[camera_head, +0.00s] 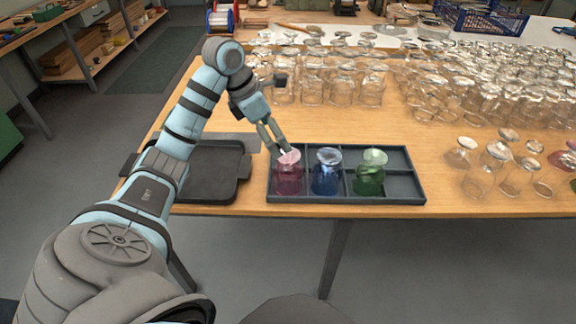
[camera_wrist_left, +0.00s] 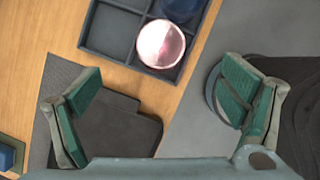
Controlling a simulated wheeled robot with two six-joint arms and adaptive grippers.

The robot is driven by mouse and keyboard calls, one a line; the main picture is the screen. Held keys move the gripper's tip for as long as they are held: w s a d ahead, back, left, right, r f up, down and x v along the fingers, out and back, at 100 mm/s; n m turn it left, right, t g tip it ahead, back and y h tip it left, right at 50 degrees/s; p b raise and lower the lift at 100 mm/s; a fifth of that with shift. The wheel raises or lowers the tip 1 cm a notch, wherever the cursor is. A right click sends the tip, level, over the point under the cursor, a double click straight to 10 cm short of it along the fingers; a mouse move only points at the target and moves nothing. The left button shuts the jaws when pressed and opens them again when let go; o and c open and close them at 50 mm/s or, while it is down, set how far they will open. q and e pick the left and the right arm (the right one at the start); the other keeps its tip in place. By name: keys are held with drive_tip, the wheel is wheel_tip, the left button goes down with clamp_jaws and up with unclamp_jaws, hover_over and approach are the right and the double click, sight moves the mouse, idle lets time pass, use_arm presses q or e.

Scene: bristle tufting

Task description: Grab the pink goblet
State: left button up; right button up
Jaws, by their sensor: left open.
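The pink goblet (camera_head: 289,176) stands upside down in the front left compartment of a dark divided tray (camera_head: 398,196). In the left wrist view the goblet (camera_wrist_left: 160,44) shows its round pale pink foot from above, ahead of the fingers. My left gripper (camera_head: 278,147) is above and just behind the goblet in the head view, with its fingertips close to the foot. In the wrist view the left gripper's (camera_wrist_left: 160,100) fingers are wide apart with nothing between them. My right gripper is not in view.
A blue goblet (camera_head: 326,172) and a green goblet (camera_head: 371,172) stand inverted to the right in the same tray. A flat black tray (camera_head: 205,190) lies to the left. Many clear glasses (camera_head: 480,90) crowd the table's back and right.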

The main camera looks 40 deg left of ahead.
sight(293, 163)
use_arm(q)
drive_tip(key=b+x, duration=0.1)
drive_tip(key=x, duration=1.2)
drive_tip(key=shift+w+d+f, duration=0.15)
drive_tip(key=shift+d+f, duration=0.05)
drive_tip(key=shift+r, duration=0.1)
drive_tip(key=c, duration=1.4)
drive_tip(key=shift+r, duration=0.1)
drive_tip(key=shift+c, duration=0.2)
